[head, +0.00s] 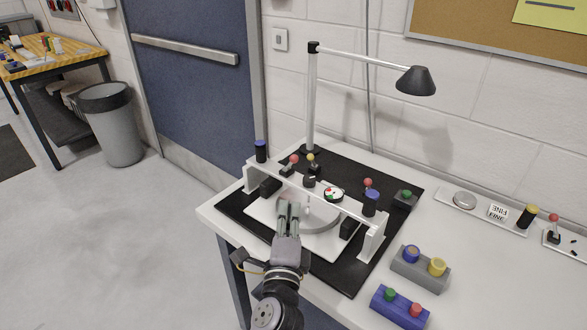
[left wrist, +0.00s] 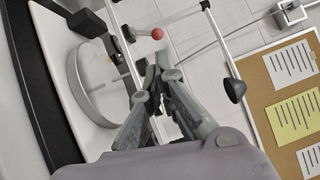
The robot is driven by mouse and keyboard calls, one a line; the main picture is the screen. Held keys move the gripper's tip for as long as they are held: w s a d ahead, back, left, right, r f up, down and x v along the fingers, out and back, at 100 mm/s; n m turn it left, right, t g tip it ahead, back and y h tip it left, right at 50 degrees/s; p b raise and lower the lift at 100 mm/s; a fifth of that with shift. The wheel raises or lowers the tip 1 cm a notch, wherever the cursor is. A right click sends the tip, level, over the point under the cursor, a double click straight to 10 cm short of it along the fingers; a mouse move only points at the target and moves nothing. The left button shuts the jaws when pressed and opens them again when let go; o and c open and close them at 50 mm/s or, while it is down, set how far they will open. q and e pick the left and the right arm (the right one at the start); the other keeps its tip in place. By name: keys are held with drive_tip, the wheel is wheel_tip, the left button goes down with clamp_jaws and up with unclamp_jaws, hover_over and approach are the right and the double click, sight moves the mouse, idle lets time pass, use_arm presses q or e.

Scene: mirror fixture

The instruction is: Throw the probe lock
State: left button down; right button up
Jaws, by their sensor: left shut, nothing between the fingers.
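The mirror fixture has a white base plate (head: 262,211) with a round silver-rimmed disc (head: 318,214), which also shows in the left wrist view (left wrist: 76,88). I cannot tell which one is the probe lock. My left gripper (head: 289,206) is shut and empty over the front left of the disc. In the left wrist view, a red knob (left wrist: 157,34) appears just beyond its fingertips (left wrist: 164,62), with no clear contact.
A black-headed lamp (head: 415,81) rises behind the fixture. A grey block with blue and yellow knobs (head: 418,270) and a blue block with green and red knobs (head: 399,307) lie at right. A small green-topped black box (head: 405,198) stands near the mat's right edge.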

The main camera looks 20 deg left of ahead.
sight(294, 160)
use_arm(q)
drive_tip(key=p+x, duration=0.2)
drive_tip(key=x, duration=1.1)
drive_tip(key=shift+w+p, duration=0.15)
drive_tip(key=shift+p, duration=0.15)
drive_tip(key=shift+w+a, duration=0.1)
drive_tip(key=shift+w, duration=0.25)
